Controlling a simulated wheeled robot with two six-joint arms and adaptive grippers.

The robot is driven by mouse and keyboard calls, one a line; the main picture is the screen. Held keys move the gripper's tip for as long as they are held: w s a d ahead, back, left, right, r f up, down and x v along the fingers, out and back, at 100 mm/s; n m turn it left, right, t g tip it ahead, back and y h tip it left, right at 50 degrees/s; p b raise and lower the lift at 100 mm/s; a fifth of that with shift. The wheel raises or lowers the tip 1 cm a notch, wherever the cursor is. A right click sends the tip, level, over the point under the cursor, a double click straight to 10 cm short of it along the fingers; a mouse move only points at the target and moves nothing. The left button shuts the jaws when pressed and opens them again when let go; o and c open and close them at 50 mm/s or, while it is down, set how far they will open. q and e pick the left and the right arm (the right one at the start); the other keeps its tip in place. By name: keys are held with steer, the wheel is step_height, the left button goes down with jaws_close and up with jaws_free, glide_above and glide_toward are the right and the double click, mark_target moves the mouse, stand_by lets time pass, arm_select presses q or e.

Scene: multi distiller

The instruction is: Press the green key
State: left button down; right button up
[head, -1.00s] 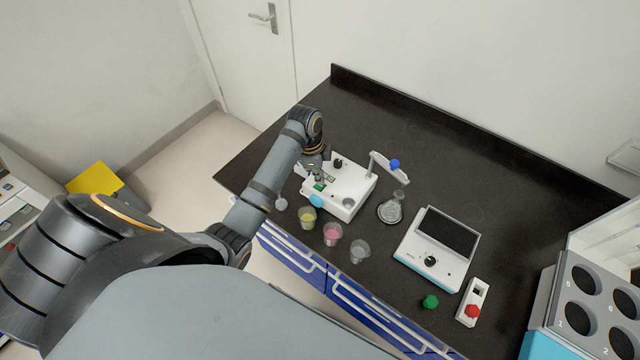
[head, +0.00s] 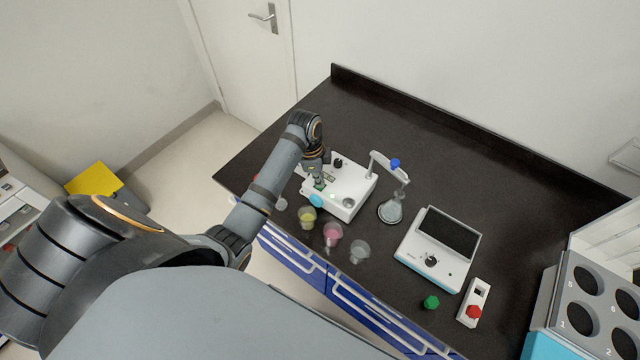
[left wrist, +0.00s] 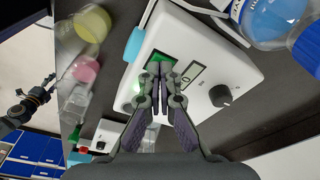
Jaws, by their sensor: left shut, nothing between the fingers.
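The green key (left wrist: 152,62) is set in the top of a white device (head: 352,182) at the left part of the dark bench. In the left wrist view it shows as green on both sides of my fingertips, which hide part of it. My left gripper (head: 320,178) points down at the key, shut and empty. Its fingertips (left wrist: 160,68) are over the key and look in contact with it. A small green glow (head: 333,196) shows on the device beside the key. A dark arm part at the left edge of the wrist view may be my right one; its jaws are unclear.
Cups with yellow (head: 307,217), pink (head: 332,234) and clear (head: 359,251) contents stand in front of the device. A flask (head: 391,210) under a stand is at its right. A screen unit (head: 437,249) stands further right. The back of the bench is clear.

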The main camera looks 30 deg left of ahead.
arm_select(q)
step_height(320, 180, up, 5)
steer(key=p, duration=0.6)
step_height(320, 180, up, 2)
steer(key=shift+s+f, duration=0.1)
stand_by(0.3)
